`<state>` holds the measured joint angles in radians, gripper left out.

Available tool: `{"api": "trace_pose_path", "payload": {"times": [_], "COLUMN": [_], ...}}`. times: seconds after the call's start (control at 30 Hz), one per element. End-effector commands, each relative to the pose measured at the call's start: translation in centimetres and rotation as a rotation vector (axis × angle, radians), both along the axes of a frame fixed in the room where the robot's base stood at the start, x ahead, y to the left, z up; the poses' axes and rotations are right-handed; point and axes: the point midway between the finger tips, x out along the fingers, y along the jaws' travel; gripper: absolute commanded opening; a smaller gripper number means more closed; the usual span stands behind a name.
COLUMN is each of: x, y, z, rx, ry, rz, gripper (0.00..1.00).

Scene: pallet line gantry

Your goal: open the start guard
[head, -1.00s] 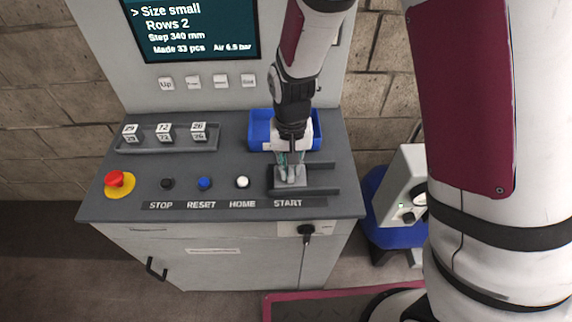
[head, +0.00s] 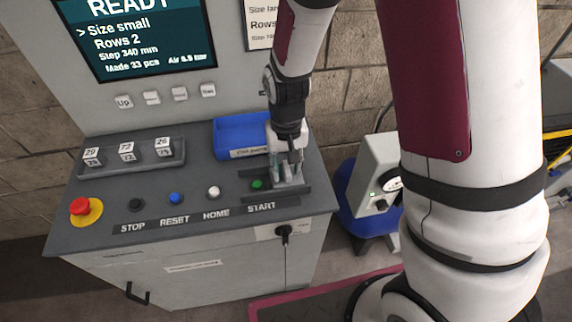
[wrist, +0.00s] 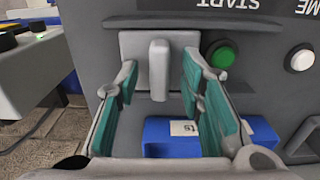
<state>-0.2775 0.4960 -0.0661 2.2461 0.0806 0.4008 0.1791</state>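The start guard (head: 291,183) is a small grey sliding plate with an upright tab, in rails at the right end of the console above the START label. It stands at the right of its rails, and the green start button (head: 257,184) shows uncovered to its left. In the wrist view the guard plate (wrist: 185,42) and the green button (wrist: 221,54) are side by side, the button clear of the plate. My gripper (head: 287,166) is over the guard. In the wrist view its teal-padded fingers (wrist: 160,78) stand open on either side of the tab, with visible gaps.
A blue bin (head: 240,136) sits behind the guard, close to my gripper. White (head: 214,192), blue and black buttons and a red emergency stop (head: 80,206) line the console front. A screen (head: 150,38) reads READY. A white device (head: 378,172) stands right of the console.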

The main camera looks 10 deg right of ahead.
Motion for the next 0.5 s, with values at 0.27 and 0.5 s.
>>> {"api": "trace_pose_path", "payload": {"times": [0.27, 0.5], "x": [0.1, 0.1], "y": [0.0, 0.0], "z": [1.1, 5.6], "rx": [0.001, 0.001], "ry": [-0.002, -0.006], "rz": [0.000, 0.001], "gripper": [0.35, 0.35]}}
